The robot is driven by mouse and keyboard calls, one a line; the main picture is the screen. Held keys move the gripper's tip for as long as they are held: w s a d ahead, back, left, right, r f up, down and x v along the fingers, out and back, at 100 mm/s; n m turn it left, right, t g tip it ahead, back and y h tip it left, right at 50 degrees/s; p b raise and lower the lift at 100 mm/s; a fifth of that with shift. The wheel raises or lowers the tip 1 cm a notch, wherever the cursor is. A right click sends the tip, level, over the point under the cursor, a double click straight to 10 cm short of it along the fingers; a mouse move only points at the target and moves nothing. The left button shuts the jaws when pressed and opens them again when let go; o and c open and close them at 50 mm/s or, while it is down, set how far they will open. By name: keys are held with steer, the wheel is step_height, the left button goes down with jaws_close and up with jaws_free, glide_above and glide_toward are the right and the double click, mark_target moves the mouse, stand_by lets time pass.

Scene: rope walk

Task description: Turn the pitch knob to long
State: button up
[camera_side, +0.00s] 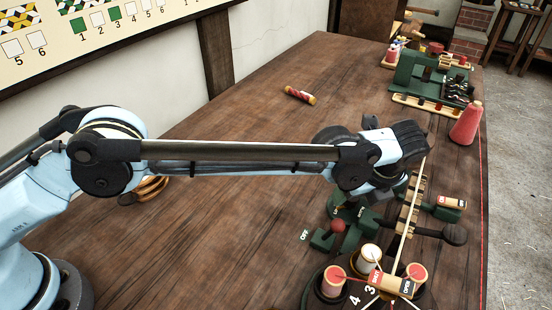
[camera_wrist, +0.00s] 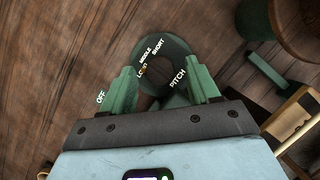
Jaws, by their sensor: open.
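The pitch knob's round dark green dial (camera_wrist: 178,52) lies below my gripper in the wrist view. White words LONG, MIDDLE, SHORT and PITCH are on it, with LONG at the left and SHORT at the upper right. A small yellowish mark shows at the word LONG; I cannot clearly read which way the knob points. My gripper (camera_wrist: 164,84) is open, its two green fingers apart on either side of the dial's lower part. I cannot tell whether they touch the knob. In the side view the dial (camera_side: 338,207) is partly hidden under my wrist.
A red-ball lever (camera_side: 338,226) stands in front of the dial, beside the word OFF. Bobbins (camera_side: 334,281) stand at the front, near a stretched cord (camera_side: 412,195). A red cone (camera_side: 466,122) stands at the right edge. A red-and-yellow roll (camera_side: 300,95) lies on the open wooden table.

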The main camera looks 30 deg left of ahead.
steer(key=v, duration=1.1)
steer(key=shift+r, duration=0.2)
steer(key=a+r+n+h, duration=0.1)
steer(key=a+r+n, duration=0.4)
steer(key=a, duration=0.6)
steer(key=a+r+n+h, duration=0.1)
steer(key=a+r+n, duration=0.2)
steer(key=a+n, duration=0.55)
steer(key=s+a+f+n+t, duration=0.2)
steer(key=s+a+f+n, duration=0.2)
steer(key=a, duration=0.5)
steer(key=s+a+f+n+t+h, duration=0.1)
steer(key=s+a+f+n, duration=0.3)
steer(key=s+a+n, duration=0.5)
steer(key=shift+s+a+t, duration=0.3)
steer(key=shift+s+t, duration=0.2)
